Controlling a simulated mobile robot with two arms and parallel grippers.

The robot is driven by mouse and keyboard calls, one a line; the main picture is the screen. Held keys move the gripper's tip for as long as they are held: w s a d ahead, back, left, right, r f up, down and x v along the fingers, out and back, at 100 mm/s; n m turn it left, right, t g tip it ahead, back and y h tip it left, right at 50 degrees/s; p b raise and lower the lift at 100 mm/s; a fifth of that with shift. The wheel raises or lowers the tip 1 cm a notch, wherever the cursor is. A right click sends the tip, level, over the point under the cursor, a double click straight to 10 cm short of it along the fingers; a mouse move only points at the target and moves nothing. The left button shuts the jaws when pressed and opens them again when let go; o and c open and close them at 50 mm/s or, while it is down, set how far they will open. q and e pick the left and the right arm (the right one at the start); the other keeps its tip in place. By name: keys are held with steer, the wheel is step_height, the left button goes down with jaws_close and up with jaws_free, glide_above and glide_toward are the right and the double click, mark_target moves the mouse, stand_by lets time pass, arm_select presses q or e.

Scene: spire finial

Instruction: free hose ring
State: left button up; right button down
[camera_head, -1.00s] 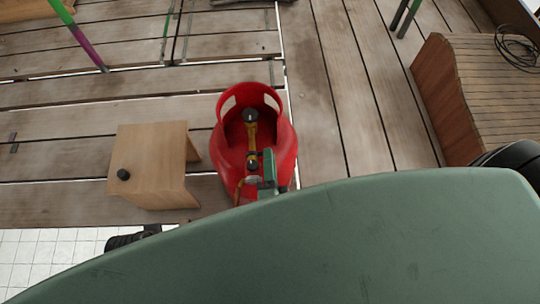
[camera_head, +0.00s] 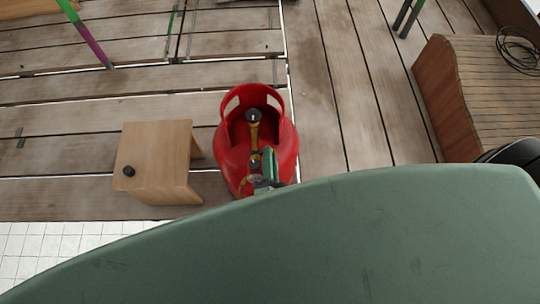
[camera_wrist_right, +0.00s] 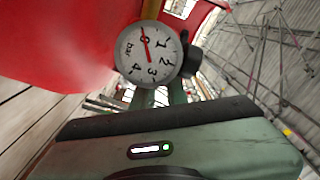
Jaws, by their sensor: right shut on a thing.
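A red gas cylinder (camera_head: 230,155) with a cut-out collar stands upright in the middle of the head view. A yellow brass fitting (camera_head: 254,135) runs from its black-topped valve (camera_head: 253,115) toward me. My green right gripper (camera_head: 268,170) is at the near end of this fitting, shut on a small part that I take for the hose ring; the part itself is mostly hidden. The right wrist view shows a round white pressure gauge (camera_wrist_right: 148,52), needle near 0, in front of the fingers and beside the red cylinder wall (camera_wrist_right: 60,45). My left gripper is out of view.
A wooden stool (camera_head: 155,155) with a black knob (camera_head: 129,171) stands left of the cylinder. A slatted wooden bench (camera_head: 490,90) with a coiled cable (camera_head: 517,48) is at the right. Bare deck (camera_head: 335,90) lies between cylinder and bench.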

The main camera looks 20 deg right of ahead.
steer(key=c, duration=1.7)
jaws_free()
steer(key=v, duration=0.7)
steer(key=shift+s+a, duration=0.15)
steer(key=shift+s, duration=0.25)
